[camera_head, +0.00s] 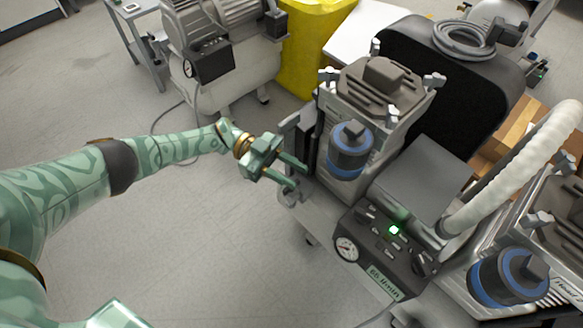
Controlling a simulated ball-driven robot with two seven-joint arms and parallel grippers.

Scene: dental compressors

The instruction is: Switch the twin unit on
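The twin unit (383,185) stands on the right, a grey compressor with two motor heads and blue-ringed filters (350,150). Its dark control panel (383,245) faces the front, with a round gauge (346,248), several dark knobs or switches and a lit green light (394,230). My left gripper (299,174) is at the unit's left edge, left of the panel and above it in the picture. Its two fingers are apart with nothing seen between them. Whether it touches the unit I cannot tell. My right gripper is not in view.
Another compressor (225,60) with a gauge box stands at the back, beside a yellow bin (310,45). A pale ribbed hose (515,165) arches over the twin unit's right side. Cardboard boxes (510,135) lie behind it. The floor (200,250) at front left is clear.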

